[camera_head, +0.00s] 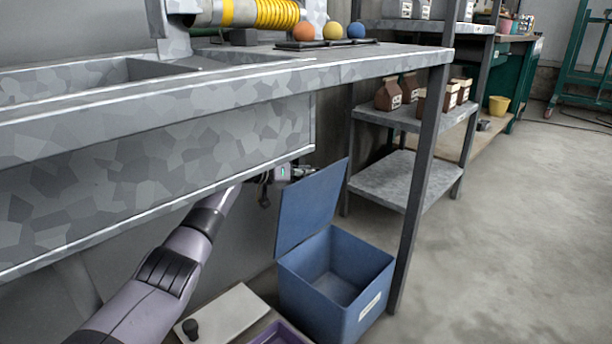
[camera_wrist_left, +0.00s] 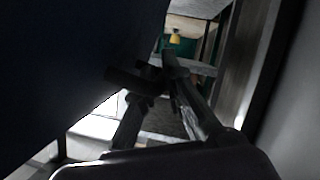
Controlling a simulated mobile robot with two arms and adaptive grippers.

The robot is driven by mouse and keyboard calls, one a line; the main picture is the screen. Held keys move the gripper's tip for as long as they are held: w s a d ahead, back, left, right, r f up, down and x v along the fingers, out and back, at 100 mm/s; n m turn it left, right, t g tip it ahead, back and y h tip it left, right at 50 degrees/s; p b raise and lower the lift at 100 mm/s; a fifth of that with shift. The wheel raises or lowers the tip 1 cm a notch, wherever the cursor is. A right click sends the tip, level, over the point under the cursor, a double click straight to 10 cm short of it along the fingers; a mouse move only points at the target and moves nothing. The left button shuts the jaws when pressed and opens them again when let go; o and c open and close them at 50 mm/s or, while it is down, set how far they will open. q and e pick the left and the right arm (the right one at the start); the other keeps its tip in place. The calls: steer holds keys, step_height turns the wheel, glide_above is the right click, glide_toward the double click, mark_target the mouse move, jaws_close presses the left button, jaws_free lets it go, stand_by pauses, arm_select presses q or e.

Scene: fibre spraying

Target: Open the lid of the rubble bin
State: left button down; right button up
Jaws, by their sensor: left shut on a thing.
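The blue rubble bin (camera_head: 335,285) stands on the floor under the metal bench, and its inside shows empty. Its lid (camera_head: 311,205) is raised steeply on the left side of the bin. My left gripper (camera_head: 303,172) is at the lid's upper part, partly hidden behind it. In the left wrist view the lid is the large dark surface (camera_wrist_left: 65,60) at the left. There the fingers of my left gripper (camera_wrist_left: 158,78) close on a dark piece at the lid's edge; the exact contact is too dark to tell. My right gripper is not in view.
The bench (camera_head: 230,80) overhangs my left arm closely. A bench leg (camera_head: 418,180) stands right beside the bin. A shelf (camera_head: 395,180) is behind it. A pale board (camera_head: 225,312) and a purple tray (camera_head: 277,335) lie at the bin's left. Open floor (camera_head: 510,240) is at the right.

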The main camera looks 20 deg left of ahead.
arm_select(q)
steer(key=shift+f, duration=0.15)
steer(key=c, duration=2)
jaws_free()
steer(key=shift+o, duration=0.2)
steer(key=shift+r, duration=0.2)
step_height(320, 180, up, 10)
steer(key=shift+f, duration=0.2)
